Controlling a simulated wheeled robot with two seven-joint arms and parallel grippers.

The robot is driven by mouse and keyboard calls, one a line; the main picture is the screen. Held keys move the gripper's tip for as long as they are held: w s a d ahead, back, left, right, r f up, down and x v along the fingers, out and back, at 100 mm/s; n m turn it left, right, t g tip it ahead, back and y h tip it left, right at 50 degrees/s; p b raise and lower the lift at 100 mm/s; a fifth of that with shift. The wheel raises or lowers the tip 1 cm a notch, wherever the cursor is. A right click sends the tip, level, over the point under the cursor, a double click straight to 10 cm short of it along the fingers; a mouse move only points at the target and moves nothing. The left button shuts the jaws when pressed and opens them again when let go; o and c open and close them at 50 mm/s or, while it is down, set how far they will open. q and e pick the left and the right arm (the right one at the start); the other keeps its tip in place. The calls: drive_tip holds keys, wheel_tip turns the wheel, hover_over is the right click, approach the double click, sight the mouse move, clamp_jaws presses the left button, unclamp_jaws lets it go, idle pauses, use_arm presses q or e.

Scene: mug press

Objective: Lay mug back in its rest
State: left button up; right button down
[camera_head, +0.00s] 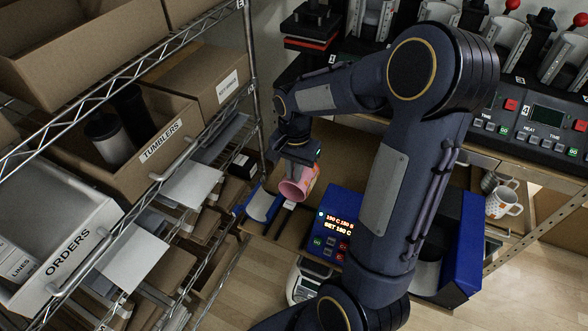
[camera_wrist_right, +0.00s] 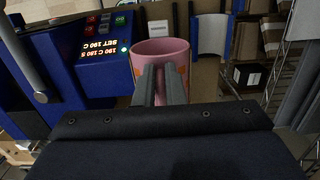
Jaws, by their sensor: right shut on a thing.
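My right gripper (camera_head: 303,160) is shut on a pink mug (camera_head: 294,187). In the right wrist view the two grey fingers (camera_wrist_right: 160,84) are close together at the mug's near wall, and the pink mug (camera_wrist_right: 163,50) shows its open rim and orange marks. The mug is held beside the blue press (camera_head: 338,222), whose display is lit. To the left of the mug is a blue curved cradle with a pale inner face (camera_head: 263,204); it also shows in the right wrist view (camera_wrist_right: 212,36). I cannot tell for certain that it is the rest. My left gripper is not in view.
A wire shelf with cardboard boxes (camera_head: 205,85) and a white ORDERS bin (camera_head: 100,212) stands at the left. A long bench of black presses (camera_head: 545,130) runs along the back. White mugs (camera_head: 503,203) hang at the right. A small white device (camera_head: 303,283) is in front of the blue press.

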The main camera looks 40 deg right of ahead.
sight(295, 195)
wheel_tip(295, 195, down, 13)
drive_tip(key=b, duration=0.6)
drive_tip(key=shift+s, duration=0.1)
drive_tip(key=shift+f+b, duration=0.35)
drive_tip(key=shift+f, duration=0.3)
drive_tip(key=shift+f+b, duration=2)
drive_tip(key=shift+f, duration=0.65)
drive_tip(key=c, duration=1.4)
unclamp_jaws()
drive_tip(key=shift+c, duration=0.2)
drive_tip(key=shift+o, duration=0.4)
drive_tip(key=o, duration=1.3)
drive_tip(key=shift+o, duration=0.2)
